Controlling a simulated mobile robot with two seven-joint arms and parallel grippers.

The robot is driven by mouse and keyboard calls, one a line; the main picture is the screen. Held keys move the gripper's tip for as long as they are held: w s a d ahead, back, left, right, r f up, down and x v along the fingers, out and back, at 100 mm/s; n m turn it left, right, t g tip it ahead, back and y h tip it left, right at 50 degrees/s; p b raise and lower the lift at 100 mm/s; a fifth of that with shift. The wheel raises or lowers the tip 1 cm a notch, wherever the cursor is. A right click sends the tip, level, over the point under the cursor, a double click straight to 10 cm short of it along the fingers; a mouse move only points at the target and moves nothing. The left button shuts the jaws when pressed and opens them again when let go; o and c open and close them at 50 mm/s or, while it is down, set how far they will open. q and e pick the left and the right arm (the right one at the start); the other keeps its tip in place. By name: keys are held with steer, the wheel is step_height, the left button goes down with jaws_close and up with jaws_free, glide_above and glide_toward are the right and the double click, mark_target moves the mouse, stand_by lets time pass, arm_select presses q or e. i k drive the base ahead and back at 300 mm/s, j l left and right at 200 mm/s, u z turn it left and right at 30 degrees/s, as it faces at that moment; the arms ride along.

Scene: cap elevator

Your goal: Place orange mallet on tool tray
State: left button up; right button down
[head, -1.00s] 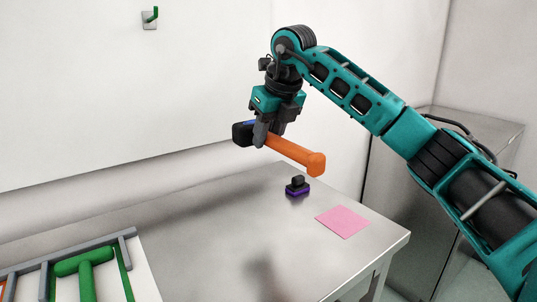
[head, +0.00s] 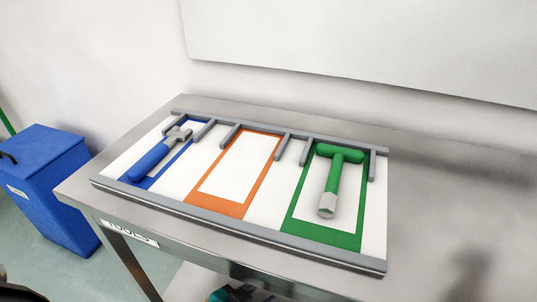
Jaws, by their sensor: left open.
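The tool tray (head: 262,232) lies on the metal table, white with grey rails and three coloured outlines. Its middle orange-framed slot (head: 228,207) is empty. A blue-handled hammer (head: 155,160) lies in the left, blue slot. A green mallet (head: 334,178) lies in the right, green slot. The orange mallet is out of view now. My right gripper is out of view.
The metal table (head: 430,220) has bare room right of the tray, with a dark shadow there. A blue bin (head: 50,180) stands on the floor at the left. A label (head: 128,232) is on the table's front edge. A white wall rises behind.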

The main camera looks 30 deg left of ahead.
mark_target(229, 183)
steer(key=k, duration=1)
